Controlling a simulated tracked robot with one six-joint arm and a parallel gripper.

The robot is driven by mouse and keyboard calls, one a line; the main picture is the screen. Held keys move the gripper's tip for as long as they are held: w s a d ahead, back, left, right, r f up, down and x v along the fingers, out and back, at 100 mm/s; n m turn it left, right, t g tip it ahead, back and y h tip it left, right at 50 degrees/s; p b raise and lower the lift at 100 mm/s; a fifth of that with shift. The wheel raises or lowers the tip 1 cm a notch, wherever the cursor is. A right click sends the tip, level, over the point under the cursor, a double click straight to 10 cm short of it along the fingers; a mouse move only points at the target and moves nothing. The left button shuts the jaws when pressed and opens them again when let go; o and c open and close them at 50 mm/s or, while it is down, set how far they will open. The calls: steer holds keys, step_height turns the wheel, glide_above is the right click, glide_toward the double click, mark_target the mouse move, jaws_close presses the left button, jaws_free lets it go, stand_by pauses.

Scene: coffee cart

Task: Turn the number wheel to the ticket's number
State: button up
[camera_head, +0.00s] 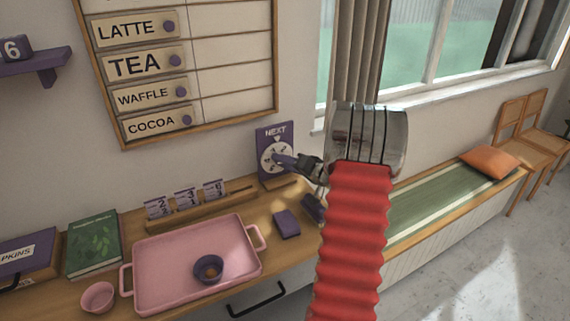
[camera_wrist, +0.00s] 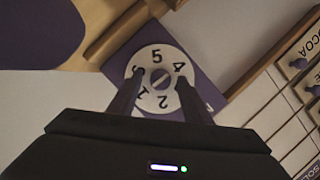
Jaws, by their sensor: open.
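The number wheel (camera_head: 272,150) is a white disc on a purple "NEXT" board (camera_head: 263,134) standing at the back of the counter. In the wrist view the wheel (camera_wrist: 157,56) shows 5, 4, 2 and 1; another digit is partly hidden by a finger. A grey slotted knob (camera_wrist: 160,79) sits at its centre. My gripper (camera_wrist: 160,80) is open, its fingers on either side of the knob, in front of the disc. Contact cannot be told. In the head view my gripper (camera_head: 281,159) covers part of the wheel. Number tickets (camera_head: 186,198) stand in a wooden rack (camera_head: 205,215), apparently reading 2, 3 and 6.
A pink tray (camera_head: 185,250) holds a purple bowl (camera_head: 208,269). A pink cup (camera_head: 97,297) and a green book (camera_head: 94,245) are left of it. A purple block (camera_head: 286,223) lies below the board. A menu board (camera_head: 235,75) hangs above. A 6 cube (camera_head: 17,48) sits on a shelf.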

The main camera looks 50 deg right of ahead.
steer(key=shift+c, duration=0.6)
steer(key=c, duration=0.9)
steer(key=shift+c, duration=0.3)
steer(key=shift+f, duration=0.1)
steer(key=shift+s+d+f+m+t+y, duration=0.1)
steer(key=shift+m+t+y, duration=0.25)
steer(key=shift+m, duration=0.6)
steer(key=shift+d+f+m+t+y, duration=0.1)
steer(key=shift+m+t+y, duration=0.2)
steer(key=shift+m, duration=0.65)
steer(key=o, duration=1.1)
steer(key=shift+a, duration=0.1)
steer(key=shift+s+r, duration=0.1)
